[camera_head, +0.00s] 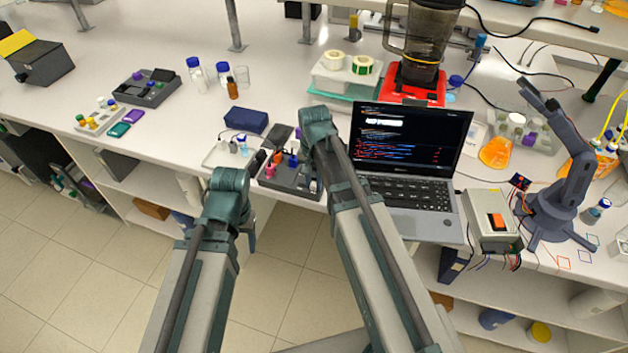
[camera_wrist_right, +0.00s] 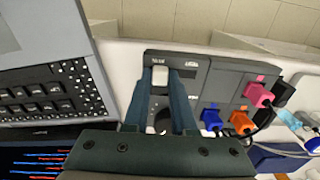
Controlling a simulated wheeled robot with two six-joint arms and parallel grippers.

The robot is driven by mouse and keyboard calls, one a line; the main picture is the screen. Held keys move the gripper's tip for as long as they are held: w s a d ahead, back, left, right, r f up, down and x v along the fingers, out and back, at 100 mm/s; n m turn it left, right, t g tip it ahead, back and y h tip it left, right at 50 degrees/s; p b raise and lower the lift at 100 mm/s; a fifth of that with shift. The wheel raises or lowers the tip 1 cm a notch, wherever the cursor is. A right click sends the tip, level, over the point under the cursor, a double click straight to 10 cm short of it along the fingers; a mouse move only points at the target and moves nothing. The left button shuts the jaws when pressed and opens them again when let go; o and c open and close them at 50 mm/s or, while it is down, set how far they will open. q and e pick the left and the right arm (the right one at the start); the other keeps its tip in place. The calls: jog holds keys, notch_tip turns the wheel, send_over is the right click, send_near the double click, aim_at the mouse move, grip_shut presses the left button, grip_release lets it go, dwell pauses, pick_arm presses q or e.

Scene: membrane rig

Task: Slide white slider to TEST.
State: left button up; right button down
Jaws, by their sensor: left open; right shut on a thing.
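In the right wrist view, the white slider (camera_wrist_right: 160,76) sits near the top left of a dark grey rig panel (camera_wrist_right: 225,85). My right gripper (camera_wrist_right: 161,73) has its two fingers on either side of the slider, shut on it. Small labels above it are too small to read surely. In the head view, the rig (camera_head: 282,180) lies at the bench's front edge, partly covered by my right arm, and the slider is hidden.
Pink, orange and blue plugs (camera_wrist_right: 240,121) stand on the rig beside my right gripper. An open laptop (camera_head: 410,190) is close to the right of my right arm. A blue box (camera_head: 246,121) lies behind the rig. The bench further left is clearer.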

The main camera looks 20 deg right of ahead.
aim_at(301, 185)
jog(key=shift+a, duration=0.1)
dwell(0.7)
jog(key=w+a, duration=0.2)
jog(key=a, duration=0.1)
jog(key=shift+w+a, duration=0.15)
jog(key=shift+w, duration=0.05)
jog(key=shift+s, duration=0.1)
jog(key=c, duration=0.7)
grip_release()
jog(key=shift+r, duration=0.1)
jog(key=shift+r+p, duration=0.4)
jog(key=shift+p, duration=0.1)
notch_tip(301, 185, up, 13)
jog(key=p, duration=1.3)
